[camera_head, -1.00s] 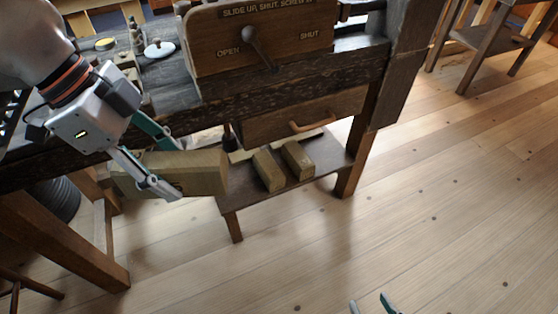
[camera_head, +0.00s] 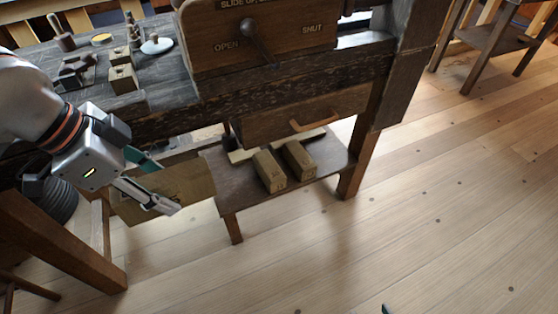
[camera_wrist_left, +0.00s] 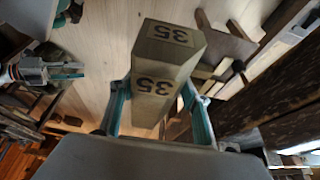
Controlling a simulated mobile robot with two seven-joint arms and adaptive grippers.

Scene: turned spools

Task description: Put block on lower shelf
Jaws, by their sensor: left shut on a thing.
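The wooden block (camera_head: 192,183) is long and pale, and hangs left of the lower shelf (camera_head: 236,190), near shelf height in the picture. My left gripper (camera_head: 160,183) is shut on it. In the left wrist view the block (camera_wrist_left: 158,85) sits between the fingers, with "35" printed on two faces. Its far end sticks out past the fingertips. Two smaller wooden blocks (camera_head: 269,171) lie on the shelf's middle. My right gripper shows only as a teal fingertip (camera_head: 386,309) at the bottom edge; in the left wrist view its two fingers (camera_wrist_left: 66,71) look apart and empty.
A drawer with a wooden handle (camera_head: 308,123) hangs above the shelf. A bench leg (camera_head: 358,145) bounds its right side. A stool or table frame (camera_head: 62,240) stands at lower left. Small turned pieces and blocks (camera_head: 122,75) lie on the bench top. Open floor lies right.

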